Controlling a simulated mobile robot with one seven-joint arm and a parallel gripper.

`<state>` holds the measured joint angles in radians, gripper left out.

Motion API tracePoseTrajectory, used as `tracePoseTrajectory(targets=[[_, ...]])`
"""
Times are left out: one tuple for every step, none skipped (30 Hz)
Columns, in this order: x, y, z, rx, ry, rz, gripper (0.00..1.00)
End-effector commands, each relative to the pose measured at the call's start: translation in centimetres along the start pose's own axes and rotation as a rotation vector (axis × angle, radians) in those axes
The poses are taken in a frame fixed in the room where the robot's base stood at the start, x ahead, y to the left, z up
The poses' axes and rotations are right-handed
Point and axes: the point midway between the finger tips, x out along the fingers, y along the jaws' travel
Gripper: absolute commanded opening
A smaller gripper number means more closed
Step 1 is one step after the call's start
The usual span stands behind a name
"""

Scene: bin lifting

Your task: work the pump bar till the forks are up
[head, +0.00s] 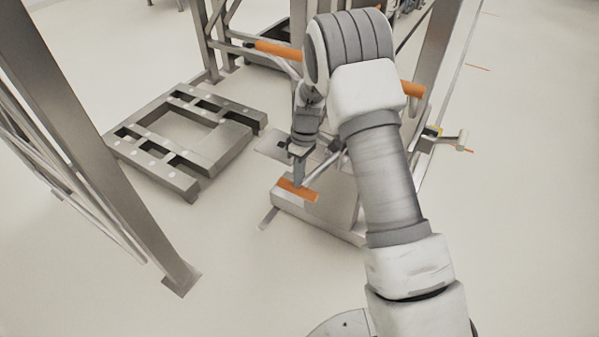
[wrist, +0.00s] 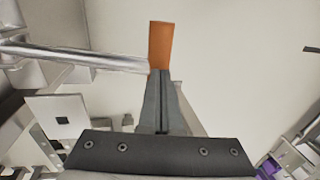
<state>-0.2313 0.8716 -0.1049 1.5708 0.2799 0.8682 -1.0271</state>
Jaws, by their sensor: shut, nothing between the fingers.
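The pump bar (wrist: 75,57) is a silver rod with an orange end (wrist: 160,45). In the head view its orange end (head: 305,193) is low on the lifter, over the grey base. My gripper (head: 299,184) points down with its fingertips at this orange end. In the wrist view the fingers of my gripper (wrist: 160,73) are together with nothing between them, and the orange end shows just past their tips. They look touching or very close; I cannot tell which. A low grey metal frame (head: 228,143) lies near the floor at left; I cannot tell whether it is the forks.
The lifter has a grey base (head: 335,221), uprights and two orange handles (head: 280,50), (head: 412,89), partly hidden by my arm. A grey slanted post (head: 110,175) stands at the left. The floor in front and at right is clear.

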Motion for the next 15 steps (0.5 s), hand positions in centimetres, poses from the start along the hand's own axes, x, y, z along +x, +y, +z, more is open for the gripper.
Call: tracePoseTrajectory(targets=[[0.0,0.0,0.0,0.0,0.0,0.0,0.0],[0.0,0.0,0.0,0.0,0.0,0.0,0.0],[0.0,0.0,0.0,0.0,0.0,0.0,0.0],[0.0,0.0,0.0,0.0,0.0,0.0,0.0],[0.0,0.0,0.0,0.0,0.0,0.0,0.0],[0.0,0.0,0.0,0.0,0.0,0.0,0.0],[0.0,0.0,0.0,0.0,0.0,0.0,0.0],[0.0,0.0,0.0,0.0,0.0,0.001,0.0],[0.1,-0.1,0.0,0.0,0.0,0.003,0.0],[0.3,-0.1,0.0,-0.001,0.0,0.006,0.0],[0.4,-0.1,0.0,-0.001,0.0,0.01,0.0],[0.7,-0.2,0.0,-0.001,0.0,0.018,0.0],[1.0,-0.3,0.0,-0.001,-0.001,0.025,0.0],[1.3,-0.4,0.0,-0.001,-0.001,0.034,0.0],[1.9,-0.6,0.0,-0.002,-0.002,0.048,0.0]])
